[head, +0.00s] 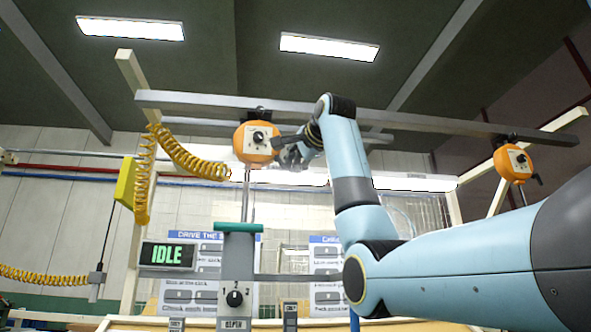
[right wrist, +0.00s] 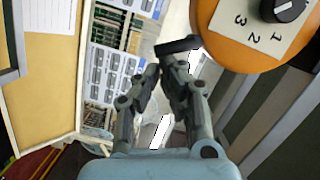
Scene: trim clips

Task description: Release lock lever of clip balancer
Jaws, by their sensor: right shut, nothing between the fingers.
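An orange round balancer (head: 250,153) with a black knob hangs from the overhead rail. It also fills the top right of the right wrist view (right wrist: 232,48), where its plate shows numbers and the knob. Its black lock lever (right wrist: 178,46) sticks out to the left of the housing there. My right gripper (head: 290,156) is raised just right of this balancer. In the right wrist view its fingertips (right wrist: 160,69) are together, empty, right by the lever; I cannot tell whether they touch it. My left gripper is not in view.
A second orange balancer (head: 513,163) hangs at the right of the rail (head: 430,124). A yellow coiled hose (head: 190,162) hangs left of the first balancer. Below stand a grey post with a dial (head: 237,270), an IDLE display (head: 167,255) and instruction boards.

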